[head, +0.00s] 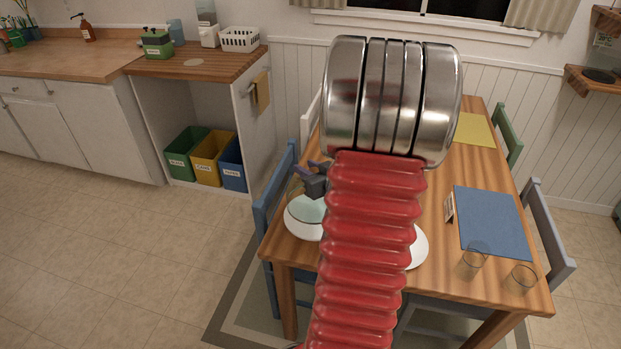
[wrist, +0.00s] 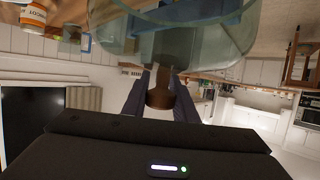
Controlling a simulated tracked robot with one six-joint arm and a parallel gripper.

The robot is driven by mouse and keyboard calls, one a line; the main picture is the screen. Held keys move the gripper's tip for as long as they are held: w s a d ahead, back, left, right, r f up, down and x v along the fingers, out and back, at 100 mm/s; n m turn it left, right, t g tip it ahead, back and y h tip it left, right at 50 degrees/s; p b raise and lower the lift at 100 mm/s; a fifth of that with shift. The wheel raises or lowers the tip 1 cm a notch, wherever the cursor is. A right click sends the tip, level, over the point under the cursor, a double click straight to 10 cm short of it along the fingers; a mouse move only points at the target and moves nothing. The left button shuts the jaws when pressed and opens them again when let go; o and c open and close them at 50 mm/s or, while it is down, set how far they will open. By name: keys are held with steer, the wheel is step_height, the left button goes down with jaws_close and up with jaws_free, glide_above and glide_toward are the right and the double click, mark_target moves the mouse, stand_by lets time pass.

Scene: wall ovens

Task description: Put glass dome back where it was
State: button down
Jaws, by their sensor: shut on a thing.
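The glass dome (head: 308,208) is a pale, greenish clear cover, seen over a white plate (head: 292,229) at the table's left side. My gripper (head: 313,184) is just above it, partly hidden by my red arm. In the wrist view, which looks upside down, the dome (wrist: 205,45) fills the top middle with its brown knob (wrist: 160,98) pointing down. My gripper (wrist: 160,88) is shut on that knob, one dark finger on each side. I cannot tell whether the dome's rim touches the plate or hangs above it.
The wooden table (head: 440,295) also holds a white plate (head: 419,248) partly behind my arm, a blue mat (head: 492,222), a yellow mat (head: 475,129) and two glasses, one of them (head: 521,278) near the corner. A blue chair (head: 274,205) stands close at the left. The counter (head: 195,63) is farther left.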

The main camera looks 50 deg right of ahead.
steer(key=shift+f, duration=2.05)
steer(key=shift+f, duration=0.1)
steer(key=c, duration=1.4)
jaws_free()
steer(key=shift+c, duration=0.2)
steer(key=shift+s, duration=0.2)
steer(key=v, duration=1.1)
steer(key=shift+s+r, duration=0.25)
